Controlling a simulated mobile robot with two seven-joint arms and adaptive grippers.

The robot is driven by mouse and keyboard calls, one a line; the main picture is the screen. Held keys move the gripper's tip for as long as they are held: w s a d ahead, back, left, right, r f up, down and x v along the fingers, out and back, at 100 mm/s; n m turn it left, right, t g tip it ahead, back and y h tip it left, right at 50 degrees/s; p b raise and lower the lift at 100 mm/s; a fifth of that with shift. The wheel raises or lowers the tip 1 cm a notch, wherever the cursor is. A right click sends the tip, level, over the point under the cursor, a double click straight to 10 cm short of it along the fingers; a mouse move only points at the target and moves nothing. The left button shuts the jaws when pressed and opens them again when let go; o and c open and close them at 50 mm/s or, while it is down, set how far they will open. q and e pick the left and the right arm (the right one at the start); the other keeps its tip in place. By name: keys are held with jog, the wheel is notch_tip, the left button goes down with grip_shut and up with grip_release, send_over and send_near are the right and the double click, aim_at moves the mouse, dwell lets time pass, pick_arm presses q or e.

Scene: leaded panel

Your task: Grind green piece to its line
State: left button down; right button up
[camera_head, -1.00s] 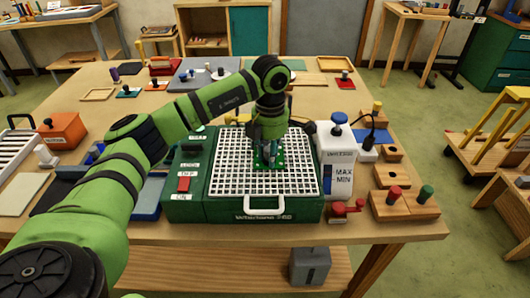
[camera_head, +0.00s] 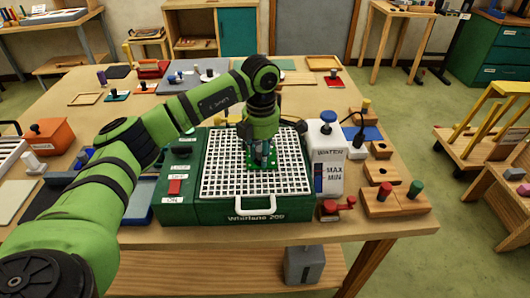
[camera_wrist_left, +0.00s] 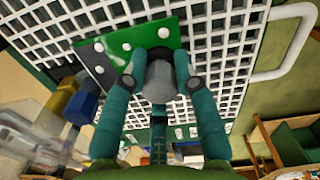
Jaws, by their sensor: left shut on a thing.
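The green piece (camera_wrist_left: 118,48) is a flat green plate with white dots and a grey knob (camera_wrist_left: 160,80). It is over the white grid (camera_head: 222,178) of the green grinder (camera_head: 245,211); I cannot tell whether it touches the grid. My left gripper (camera_head: 261,161) points down above the grid, its teal fingers shut around the knob. In the head view only bits of green show around the fingertips. My right gripper is out of view.
A white water tank (camera_head: 328,160) marked MAX and MIN stands right of the grid. A red switch (camera_head: 175,187) is on the grinder's left panel. Wooden blocks with red and green knobs (camera_head: 395,203) stand at the right. An orange box (camera_head: 48,135) is at the left.

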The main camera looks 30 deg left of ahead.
aim_at(252, 175)
pick_arm(q)
jog(key=shift+s+a, duration=0.45)
jog(key=shift+a, duration=0.35)
jog(key=shift+a, duration=0.1)
jog(key=shift+s+a, duration=0.2)
jog(key=shift+s, duration=0.15)
jog(key=shift+s+d, duration=0.55)
jog(key=shift+s, duration=0.25)
jog(key=shift+s+d, duration=0.5)
jog(key=shift+s, duration=0.3)
jog(key=c, duration=0.9)
grip_release()
